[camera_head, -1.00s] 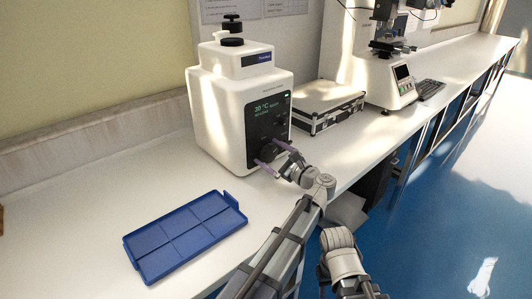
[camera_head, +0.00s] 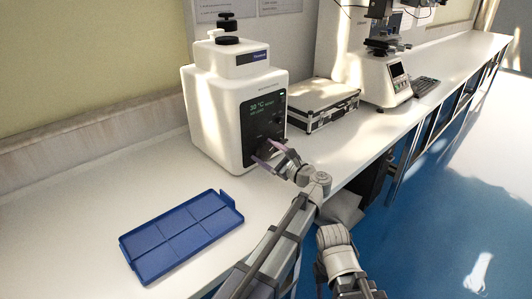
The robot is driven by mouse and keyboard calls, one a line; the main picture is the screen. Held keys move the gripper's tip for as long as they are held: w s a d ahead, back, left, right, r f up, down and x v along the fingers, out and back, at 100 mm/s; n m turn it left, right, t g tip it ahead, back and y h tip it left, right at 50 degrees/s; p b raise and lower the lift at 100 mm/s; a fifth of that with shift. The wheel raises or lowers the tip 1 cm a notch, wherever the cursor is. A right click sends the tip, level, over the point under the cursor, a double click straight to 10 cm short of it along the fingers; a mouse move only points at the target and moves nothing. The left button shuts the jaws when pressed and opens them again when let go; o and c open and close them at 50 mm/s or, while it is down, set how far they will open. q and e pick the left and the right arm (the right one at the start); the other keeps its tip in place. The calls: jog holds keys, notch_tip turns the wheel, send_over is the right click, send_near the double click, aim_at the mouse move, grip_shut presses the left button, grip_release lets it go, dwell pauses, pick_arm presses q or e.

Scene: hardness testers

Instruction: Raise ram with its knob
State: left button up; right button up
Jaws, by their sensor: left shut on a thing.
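A white boxy machine (camera_head: 212,118) with a dark front panel (camera_head: 262,121) and a lit green readout stands on the bench. A dark knob (camera_head: 264,149) sits low on that panel, largely hidden by my left gripper. My left gripper (camera_head: 268,153) reaches it from the front right, with its purple-grey fingertips shut on either side of it. I cannot make out the ram. Black round parts (camera_head: 228,28) stand on top of the machine. My right arm shows at the bottom, but its gripper is not in view.
A blue divided tray (camera_head: 182,238) lies on the white bench (camera_head: 70,225) in front of the machine, to the left. A black-and-silver case (camera_head: 325,105) stands right of the machine. A second instrument (camera_head: 383,75) and a keyboard (camera_head: 426,87) stand farther back.

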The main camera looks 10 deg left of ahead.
pick_arm(q)
jog(key=shift+m, duration=3.1)
jog(key=o, duration=1.2)
jog(key=shift+c, duration=0.2)
